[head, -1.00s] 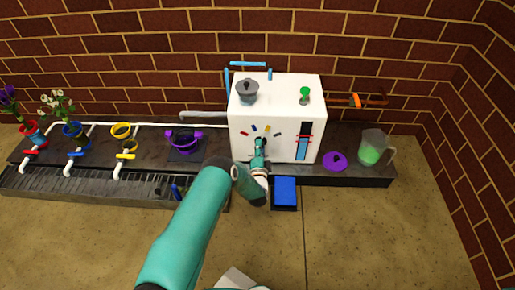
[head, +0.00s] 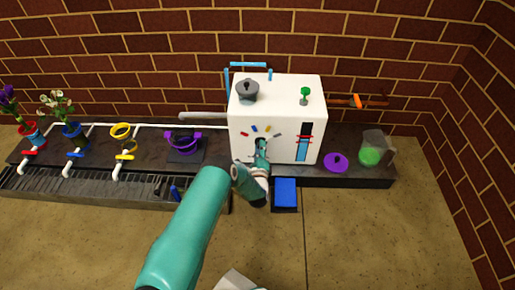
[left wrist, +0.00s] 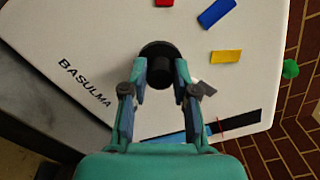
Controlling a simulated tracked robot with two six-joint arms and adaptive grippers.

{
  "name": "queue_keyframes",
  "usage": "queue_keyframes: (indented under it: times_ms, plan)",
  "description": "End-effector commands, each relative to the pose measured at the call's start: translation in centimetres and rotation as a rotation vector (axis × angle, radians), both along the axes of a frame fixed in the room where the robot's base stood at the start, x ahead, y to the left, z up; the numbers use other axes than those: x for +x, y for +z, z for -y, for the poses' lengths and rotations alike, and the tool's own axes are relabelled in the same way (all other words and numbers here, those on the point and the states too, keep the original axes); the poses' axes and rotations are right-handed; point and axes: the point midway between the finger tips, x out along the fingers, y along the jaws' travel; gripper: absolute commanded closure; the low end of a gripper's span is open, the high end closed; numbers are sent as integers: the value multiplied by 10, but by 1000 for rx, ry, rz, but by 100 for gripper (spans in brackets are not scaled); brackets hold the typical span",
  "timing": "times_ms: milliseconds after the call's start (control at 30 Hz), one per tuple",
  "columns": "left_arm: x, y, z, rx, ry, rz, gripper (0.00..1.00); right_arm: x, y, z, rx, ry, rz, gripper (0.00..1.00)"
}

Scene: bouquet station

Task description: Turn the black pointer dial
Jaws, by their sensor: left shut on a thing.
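The black pointer dial (left wrist: 160,70) sits on the front of the white machine (head: 277,95). In the left wrist view a round black knob shows between my fingers, and its darker base disc shows behind it. My left gripper (left wrist: 161,75) is shut on the knob, one finger on each side. In the head view my left gripper (head: 262,150) is in front of the dial and hides most of it. Red, blue and yellow marks are around the dial, the yellow mark (left wrist: 226,56) nearest on the right in the wrist view.
A blue block (head: 285,190) stands below the machine's front. A purple lid (head: 336,162) and a jug with green liquid (head: 370,152) are to the right. A purple-handled bowl (head: 184,142) and flower vases are to the left. A grey-topped knob (head: 247,90) is on top.

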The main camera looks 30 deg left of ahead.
Motion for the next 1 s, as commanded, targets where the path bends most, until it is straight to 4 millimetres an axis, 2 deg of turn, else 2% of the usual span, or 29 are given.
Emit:
queue_keyframes:
  times_ms: [33, 600, 633, 733, 767, 1000]
  plan:
    - [-3, -7, 1, 3, 0, -21, 100, 0, -1, 0, 0, 0, 0, 60]
    - [-3, -8, 2, 28, -2, -40, 100, 0, -1, 0, 0, 0, 0, 60]
    - [-3, -8, 2, 28, -3, -40, 67, 0, -1, 0, 0, 0, 0, 60]
    - [-3, -7, 2, 29, -3, -39, 50, 0, -1, 0, 0, 0, 0, 60]
    - [-2, -7, 2, 30, -2, -37, 46, 0, -1, 0, 0, 0, 0, 60]
    - [-1, -3, 1, 33, -1, -30, 46, 0, -1, 0, 0, 0, 0, 60]
